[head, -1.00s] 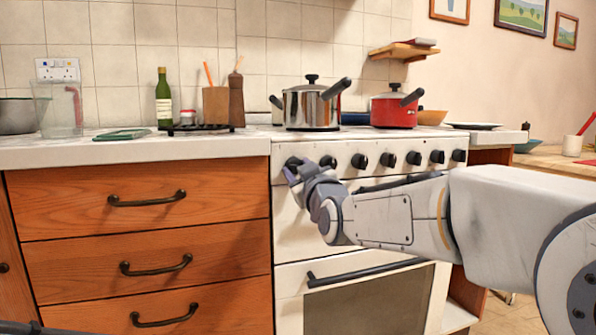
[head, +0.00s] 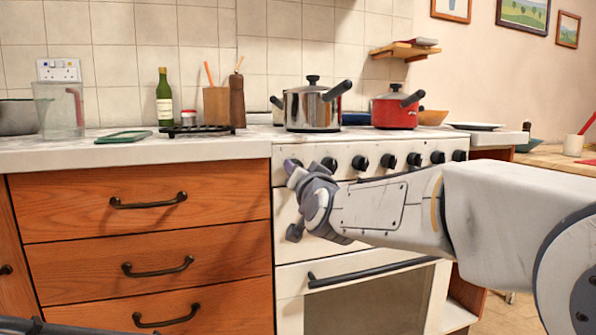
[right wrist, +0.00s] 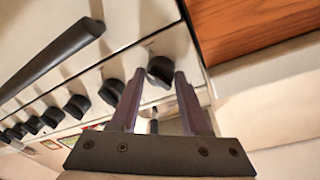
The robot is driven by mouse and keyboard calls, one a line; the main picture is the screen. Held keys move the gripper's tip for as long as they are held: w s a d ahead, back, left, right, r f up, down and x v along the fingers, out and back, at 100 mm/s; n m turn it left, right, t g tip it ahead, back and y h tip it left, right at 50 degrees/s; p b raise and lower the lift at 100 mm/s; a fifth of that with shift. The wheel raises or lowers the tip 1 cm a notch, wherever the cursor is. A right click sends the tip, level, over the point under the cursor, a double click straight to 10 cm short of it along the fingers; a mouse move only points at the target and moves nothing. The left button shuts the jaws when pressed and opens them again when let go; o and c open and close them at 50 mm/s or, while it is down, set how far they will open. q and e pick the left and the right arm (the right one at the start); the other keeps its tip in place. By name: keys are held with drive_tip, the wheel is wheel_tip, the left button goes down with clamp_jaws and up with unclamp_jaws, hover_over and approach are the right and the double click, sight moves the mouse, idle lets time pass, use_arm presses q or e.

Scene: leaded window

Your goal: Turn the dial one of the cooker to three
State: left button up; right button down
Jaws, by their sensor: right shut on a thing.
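The white cooker (head: 345,179) has a row of several black dials along its front panel. Dial one is the leftmost dial, mostly hidden by my gripper in the head view; in the right wrist view this dial (right wrist: 160,69) sits between my fingertips. My right gripper (head: 291,166) is shut on it, and its two fingers also show in the right wrist view (right wrist: 153,80). The dial's pointer and number marks cannot be read. My left gripper is not in view; only a dark sliver of what looks like my left arm shows at the bottom left.
A steel pot (head: 313,108) and a red pot (head: 396,108) stand on the hob. The neighbouring dial (head: 329,164) is close to the right of my gripper. Wooden drawers (head: 145,222) are at the left.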

drive_tip(key=m, duration=0.4)
drive_tip(key=shift+a+f+m+g, duration=0.1)
drive_tip(key=shift+m+g, duration=0.2)
idle(0.3)
drive_tip(key=shift+c, duration=2)
unclamp_jaws()
drive_tip(key=shift+s, duration=0.1)
drive_tip(key=p+v, duration=0.3)
drive_tip(key=v, duration=0.7)
drive_tip(key=shift+s, duration=0.2)
